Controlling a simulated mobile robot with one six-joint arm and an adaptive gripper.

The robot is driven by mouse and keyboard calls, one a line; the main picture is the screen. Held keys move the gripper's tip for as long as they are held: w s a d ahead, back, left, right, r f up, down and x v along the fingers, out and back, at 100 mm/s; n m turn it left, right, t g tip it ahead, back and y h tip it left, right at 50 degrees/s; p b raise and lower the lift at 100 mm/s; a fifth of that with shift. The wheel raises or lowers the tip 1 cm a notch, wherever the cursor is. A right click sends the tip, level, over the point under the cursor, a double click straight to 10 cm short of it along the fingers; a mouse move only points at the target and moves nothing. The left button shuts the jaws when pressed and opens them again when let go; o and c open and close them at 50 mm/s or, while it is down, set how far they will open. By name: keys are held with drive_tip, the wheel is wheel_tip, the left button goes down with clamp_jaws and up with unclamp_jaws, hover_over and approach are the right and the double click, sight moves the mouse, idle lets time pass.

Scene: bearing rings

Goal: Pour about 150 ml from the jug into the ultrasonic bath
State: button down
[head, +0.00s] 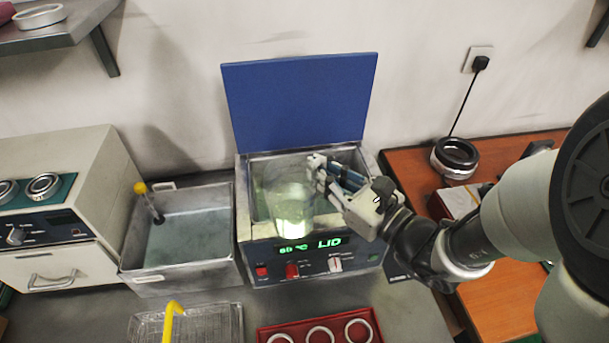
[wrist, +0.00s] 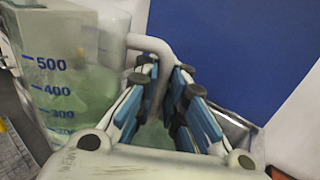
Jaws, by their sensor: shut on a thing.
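The clear jug (head: 292,207) is in front of and over the open ultrasonic bath (head: 246,225) in the head view, and it looks close to upright. In the wrist view the jug (wrist: 62,75) is at the left, with blue marks from 500 downward and greenish liquid inside. My gripper (head: 322,172) is shut on the jug's handle (wrist: 150,45), at the jug's right side. It also shows in the wrist view (wrist: 160,85). The bath's blue lid (head: 298,100) stands raised at the back. The bath's display reads 60 °C and LID. Part of the bath's inside is hidden behind the jug.
A metal tank of liquid (head: 190,240) with a yellow-topped tool stands left of the bath. A wire basket (head: 215,325) with a yellow handle and a red tray of rings (head: 300,325) lie in front.

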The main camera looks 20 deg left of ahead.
drive_tip(key=shift+d, duration=0.15)
drive_tip(key=shift+w, duration=0.15)
drive_tip(key=shift+w+f+m+g+h, duration=0.2)
drive_tip(key=shift+f+m+g+h, duration=0.4)
drive_tip(key=shift+f+m+g, duration=0.5)
drive_tip(key=shift+w+f+m+g+h, duration=0.2)
drive_tip(key=shift+f+m+g+h, duration=0.45)
drive_tip(key=shift+m, duration=0.7)
drive_tip(key=shift+w+f+m+g+h, duration=0.2)
drive_tip(key=shift+f+m+g+h, duration=0.4)
drive_tip(key=shift+f+m, duration=0.55)
drive_tip(key=shift+s+r+m+g+p, duration=0.4)
drive_tip(key=shift+m+g+p, duration=0.2)
drive_tip(key=shift+p, duration=1.2)
drive_tip(key=shift+s+a+p, duration=0.2)
drive_tip(key=shift+s+p, duration=0.05)
drive_tip(key=shift+p, duration=0.15)
drive_tip(key=shift+s+r+m+g+h+p, duration=0.25)
drive_tip(key=shift+s+m+g+p, duration=0.3)
drive_tip(key=shift+p, duration=0.65)
drive_tip(key=shift+w+f+p, duration=0.1)
drive_tip(key=shift+w+p, duration=0.05)
drive_tip(key=shift+p, duration=0.4)
